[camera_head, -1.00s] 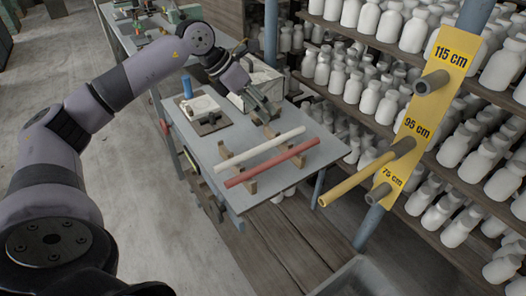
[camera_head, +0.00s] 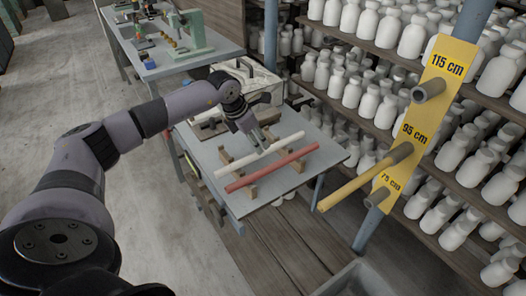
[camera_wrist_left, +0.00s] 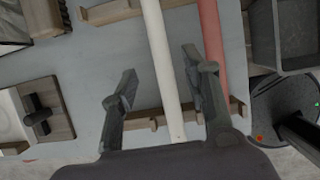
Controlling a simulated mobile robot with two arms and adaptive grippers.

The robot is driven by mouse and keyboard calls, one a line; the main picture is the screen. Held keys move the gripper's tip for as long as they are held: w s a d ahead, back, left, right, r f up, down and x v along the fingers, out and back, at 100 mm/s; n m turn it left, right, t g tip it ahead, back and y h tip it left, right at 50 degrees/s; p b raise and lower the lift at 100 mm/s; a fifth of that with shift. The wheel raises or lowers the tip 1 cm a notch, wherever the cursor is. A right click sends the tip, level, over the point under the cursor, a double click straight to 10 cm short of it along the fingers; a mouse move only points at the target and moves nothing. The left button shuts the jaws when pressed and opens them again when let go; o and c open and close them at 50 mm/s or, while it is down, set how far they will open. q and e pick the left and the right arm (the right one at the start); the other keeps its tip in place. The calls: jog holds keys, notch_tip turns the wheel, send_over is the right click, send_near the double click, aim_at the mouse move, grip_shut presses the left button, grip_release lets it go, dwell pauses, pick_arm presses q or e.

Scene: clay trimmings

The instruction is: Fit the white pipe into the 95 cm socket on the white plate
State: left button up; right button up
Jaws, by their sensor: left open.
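The white pipe (camera_head: 238,163) lies across wooden rests on the grey table. My left gripper (camera_head: 258,145) is open above it. In the left wrist view the white pipe (camera_wrist_left: 160,45) runs between the spread fingers (camera_wrist_left: 160,75); no grip shows. The plate (camera_head: 432,112) on the post is yellow, not white, with sockets labelled 115 cm, 95 cm and 75 cm. The 95 cm socket (camera_head: 402,151) has a yellow pipe (camera_head: 355,183) sticking out of it towards the lower left. My right gripper is not in view.
A red pipe (camera_head: 272,168) lies beside the white one on the same rests. Shelves of white bottles (camera_head: 455,152) stand behind the post. A grey bin (camera_head: 360,282) is on the floor below. A table with green tools (camera_head: 190,38) stands behind.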

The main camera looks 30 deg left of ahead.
pick_arm(q)
jog(key=p+x, duration=0.1)
jog(key=x, duration=0.3)
jog(key=shift+d+f, duration=0.1)
jog(key=shift+f, duration=0.05)
jog(key=shift+w+f, duration=0.15)
jog(key=shift+f, duration=0.3)
grip_shut()
jog(key=shift+r, duration=0.1)
